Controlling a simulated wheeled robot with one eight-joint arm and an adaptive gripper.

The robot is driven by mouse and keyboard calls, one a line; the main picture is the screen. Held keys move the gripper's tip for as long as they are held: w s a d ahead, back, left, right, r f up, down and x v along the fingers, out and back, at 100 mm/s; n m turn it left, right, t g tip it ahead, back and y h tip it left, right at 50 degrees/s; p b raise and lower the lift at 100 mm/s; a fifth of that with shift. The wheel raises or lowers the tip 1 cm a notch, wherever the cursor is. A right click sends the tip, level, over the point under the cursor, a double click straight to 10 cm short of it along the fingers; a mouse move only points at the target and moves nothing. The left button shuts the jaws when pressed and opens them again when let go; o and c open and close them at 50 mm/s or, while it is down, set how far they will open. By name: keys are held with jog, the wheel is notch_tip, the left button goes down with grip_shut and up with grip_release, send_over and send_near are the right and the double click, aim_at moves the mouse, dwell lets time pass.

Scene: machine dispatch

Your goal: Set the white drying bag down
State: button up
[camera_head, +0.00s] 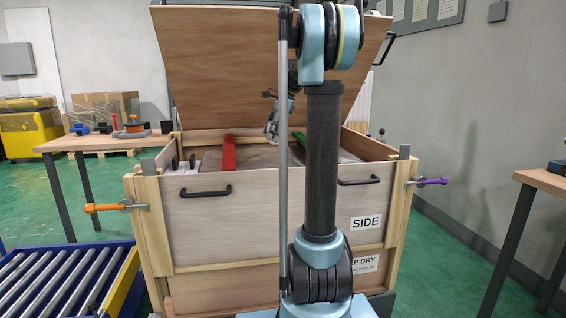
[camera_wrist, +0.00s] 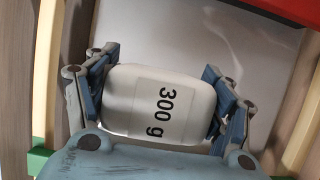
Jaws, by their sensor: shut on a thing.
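The white drying bag (camera_wrist: 158,104), marked "300 g", fills the middle of the wrist view. My gripper (camera_wrist: 160,100) is shut on it, with a finger pressed against its left side and another against its right side. A pale flat surface lies behind the bag; I cannot tell how far off it is. In the head view my gripper (camera_head: 272,128) hangs over the open wooden crate (camera_head: 250,225), partly behind my own arm. The bag cannot be made out there.
The crate's lid (camera_head: 230,65) stands raised behind. A red bar (camera_head: 229,154) lies across the crate's opening. Orange (camera_head: 107,207) and purple (camera_head: 432,182) clamps stick out at its sides. A roller conveyor (camera_head: 70,285) is at left, a wooden table (camera_head: 85,142) behind it.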

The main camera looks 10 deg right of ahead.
jog(key=shift+a+f, duration=0.2)
jog(key=shift+f, duration=4.8)
jog(key=shift+f, duration=0.1)
jog(key=o, duration=1.2)
jog(key=v, duration=1.2)
jog(key=shift+s, duration=0.1)
